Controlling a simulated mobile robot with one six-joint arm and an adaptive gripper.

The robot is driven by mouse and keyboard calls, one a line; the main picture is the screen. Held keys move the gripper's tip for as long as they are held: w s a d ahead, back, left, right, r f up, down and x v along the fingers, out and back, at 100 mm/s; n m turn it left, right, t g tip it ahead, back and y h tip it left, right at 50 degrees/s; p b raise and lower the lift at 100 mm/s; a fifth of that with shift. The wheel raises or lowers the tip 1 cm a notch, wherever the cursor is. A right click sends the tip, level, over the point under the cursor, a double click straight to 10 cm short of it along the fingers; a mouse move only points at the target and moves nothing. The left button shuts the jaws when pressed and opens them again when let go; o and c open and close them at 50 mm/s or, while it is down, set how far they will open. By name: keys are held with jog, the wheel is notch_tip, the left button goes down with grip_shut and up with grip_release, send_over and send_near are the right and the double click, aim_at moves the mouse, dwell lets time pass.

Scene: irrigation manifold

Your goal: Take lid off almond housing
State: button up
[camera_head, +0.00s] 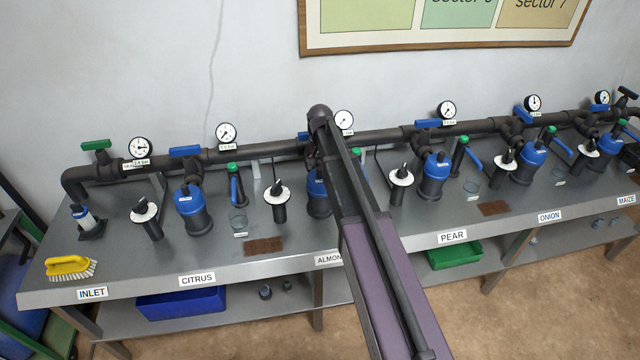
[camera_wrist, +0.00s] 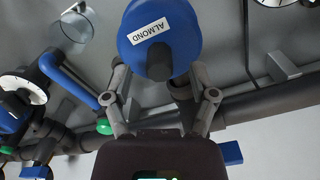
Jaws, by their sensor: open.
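The almond housing's blue lid (camera_wrist: 187,28) carries a white ALMOND label and a dark central knob (camera_wrist: 159,62) in the wrist view. My gripper (camera_wrist: 158,75) is open, with its two fingers on either side near the knob; I cannot tell whether they touch it. In the head view my arm covers much of the almond housing (camera_head: 318,195), and only part of its blue and dark body shows behind the ALMOND bench label. My gripper is hidden there.
A dark pipe (camera_head: 270,152) with gauges runs along the wall behind the housings. The citrus housing (camera_head: 190,205) stands left and the pear housing (camera_head: 435,175) right. A brown pad (camera_head: 263,246) lies on the steel bench (camera_head: 120,265). A yellow brush (camera_head: 70,266) lies at the left end.

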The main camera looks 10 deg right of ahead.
jog(key=shift+f+b, duration=0.5)
jog(key=shift+f, duration=0.25)
grip_shut()
